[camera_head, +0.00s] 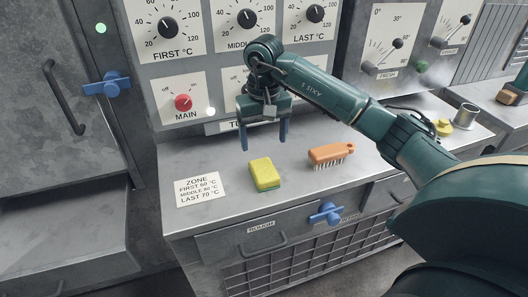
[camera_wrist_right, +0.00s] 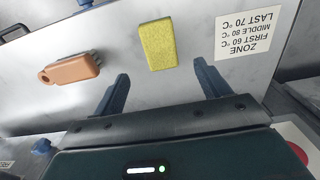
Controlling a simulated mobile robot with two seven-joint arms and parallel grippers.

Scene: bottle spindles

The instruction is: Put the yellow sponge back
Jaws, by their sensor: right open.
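The yellow sponge (camera_head: 264,174) lies on the grey metal worktop, between the zone label and the orange brush. In the right wrist view the sponge (camera_wrist_right: 158,44) is beyond the fingertips, roughly in line with the gap between them. My right gripper (camera_head: 263,146) points down above the worktop, just behind the sponge, with its two blue fingers apart and nothing between them. The fingers also show in the right wrist view (camera_wrist_right: 162,72). My left gripper is not in view.
An orange brush (camera_head: 329,153) lies right of the sponge; a zone label (camera_head: 200,189) is on the left. The dial panel (camera_head: 245,30) rises behind my gripper. A blue latch (camera_head: 325,213) is on the front. Yellow and metal items (camera_head: 466,116) stand at the right.

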